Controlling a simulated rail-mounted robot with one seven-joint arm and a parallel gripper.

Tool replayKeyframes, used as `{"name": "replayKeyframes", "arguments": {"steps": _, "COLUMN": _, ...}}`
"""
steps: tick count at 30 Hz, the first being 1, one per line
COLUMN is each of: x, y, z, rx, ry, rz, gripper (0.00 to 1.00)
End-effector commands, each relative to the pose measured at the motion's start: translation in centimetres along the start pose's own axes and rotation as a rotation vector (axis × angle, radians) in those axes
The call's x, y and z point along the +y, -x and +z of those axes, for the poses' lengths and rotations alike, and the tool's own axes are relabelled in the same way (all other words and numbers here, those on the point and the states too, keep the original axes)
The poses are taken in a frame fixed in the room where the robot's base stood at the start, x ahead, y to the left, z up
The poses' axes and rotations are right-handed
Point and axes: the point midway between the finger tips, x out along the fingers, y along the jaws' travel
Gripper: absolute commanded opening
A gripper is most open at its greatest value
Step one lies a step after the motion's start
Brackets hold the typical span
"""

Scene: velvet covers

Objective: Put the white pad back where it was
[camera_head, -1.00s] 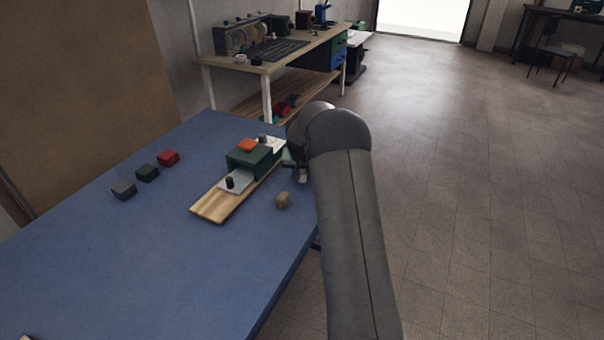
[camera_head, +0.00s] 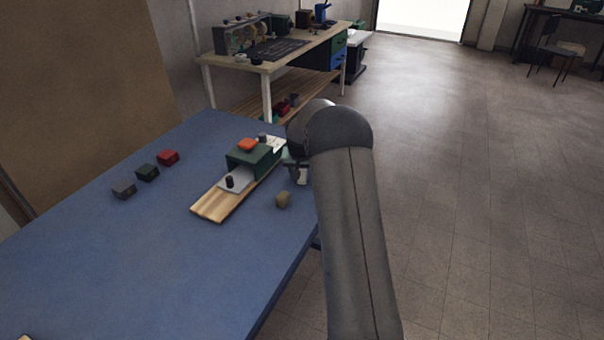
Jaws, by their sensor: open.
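My gripper (camera_head: 297,172) is at the table's right edge, just right of the green block, and it is partly hidden by my arm. It is open. A small whitish patch shows at its tips; I cannot tell whether this is the white pad or part of the gripper. A wooden board (camera_head: 211,206) lies on the blue table. On it, a pale plate with a black knob (camera_head: 236,180) shows at the near end, and a white plate with a dark knob (camera_head: 275,143) at the far end. A green block (camera_head: 253,160) with an orange piece (camera_head: 247,145) on top stands between them.
A small tan block (camera_head: 283,200) lies close below my gripper. Grey (camera_head: 124,190), dark green (camera_head: 147,173) and red (camera_head: 168,157) blocks stand in a row at the left. The near part of the blue table (camera_head: 150,260) is mostly clear. A workbench (camera_head: 275,60) stands behind.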

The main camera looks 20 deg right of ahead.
Motion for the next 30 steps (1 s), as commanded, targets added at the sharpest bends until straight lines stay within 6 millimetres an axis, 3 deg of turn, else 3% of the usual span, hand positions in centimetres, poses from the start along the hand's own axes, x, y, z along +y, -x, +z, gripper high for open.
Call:
{"name": "replayKeyframes", "arguments": {"steps": 6, "x": 0.0, "y": 4.9, "z": 0.0, "rx": 0.003, "ry": 0.001, "rz": 0.000, "gripper": 0.50}}
{"name": "replayKeyframes", "arguments": {"steps": 12, "x": -0.1, "y": 8.6, "z": 0.0, "rx": 0.001, "ry": 0.001, "rz": -0.001, "gripper": 0.50}}
{"name": "replayKeyframes", "arguments": {"steps": 23, "x": -0.2, "y": 10.9, "z": 0.5, "rx": -0.005, "ry": 0.007, "rz": -0.001, "gripper": 0.50}}
{"name": "replayKeyframes", "arguments": {"steps": 26, "x": -0.8, "y": 12.9, "z": 2.7, "rx": -0.028, "ry": 0.041, "rz": -0.006, "gripper": 0.50}}
{"name": "replayKeyframes", "arguments": {"steps": 29, "x": -1.6, "y": 16.5, "z": 7.7, "rx": -0.077, "ry": 0.110, "rz": -0.018, "gripper": 0.50}}
{"name": "replayKeyframes", "arguments": {"steps": 30, "x": -1.7, "y": 18.2, "z": 10.4, "rx": -0.103, "ry": 0.146, "rz": -0.023, "gripper": 0.50}}
